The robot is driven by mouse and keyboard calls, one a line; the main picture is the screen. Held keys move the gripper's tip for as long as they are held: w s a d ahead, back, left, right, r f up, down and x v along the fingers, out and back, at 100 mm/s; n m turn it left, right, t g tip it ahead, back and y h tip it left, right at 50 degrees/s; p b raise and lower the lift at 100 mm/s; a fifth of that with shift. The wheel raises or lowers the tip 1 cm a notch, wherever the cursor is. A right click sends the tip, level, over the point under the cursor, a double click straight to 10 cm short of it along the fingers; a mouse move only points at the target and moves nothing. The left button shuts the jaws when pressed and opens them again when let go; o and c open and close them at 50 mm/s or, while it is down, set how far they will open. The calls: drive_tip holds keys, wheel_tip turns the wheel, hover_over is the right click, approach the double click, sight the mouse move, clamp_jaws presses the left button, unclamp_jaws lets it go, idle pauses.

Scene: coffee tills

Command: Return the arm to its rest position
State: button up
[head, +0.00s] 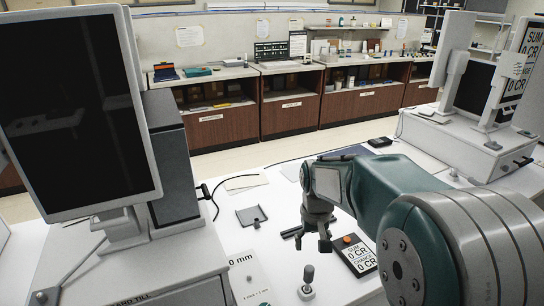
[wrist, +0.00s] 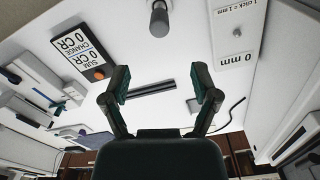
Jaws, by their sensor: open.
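My gripper (head: 314,239) is at the end of my green and grey arm, which reaches in from the right in the head view. It points down over the white counter (head: 331,289). In the wrist view my gripper (wrist: 166,92) has its two fingers spread wide with nothing between them. A dark slotted strip (wrist: 151,91) lies on the counter, seen between the fingers. No object is held. Whether the fingertips touch the counter I cannot tell.
A display box reading SUM 0 CR (head: 357,255) and a small joystick (head: 307,283) stand close to my gripper. A large till screen (head: 80,110) stands left, another till (head: 465,140) right. A small grey tray (head: 252,216) lies on the counter. Wooden cabinets (head: 290,103) line the back.

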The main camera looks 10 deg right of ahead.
drive_tip(key=s+r+t, duration=0.2)
drive_tip(key=s+r, duration=0.2)
drive_tip(key=s, duration=0.6)
drive_tip(key=s+r+t, duration=0.3)
drive_tip(key=s+r, duration=0.2)
drive_tip(key=s, duration=0.5)
drive_tip(key=shift+s+r+t, duration=0.15)
drive_tip(key=shift+s+t, duration=0.15)
drive_tip(key=shift+s, duration=0.1)
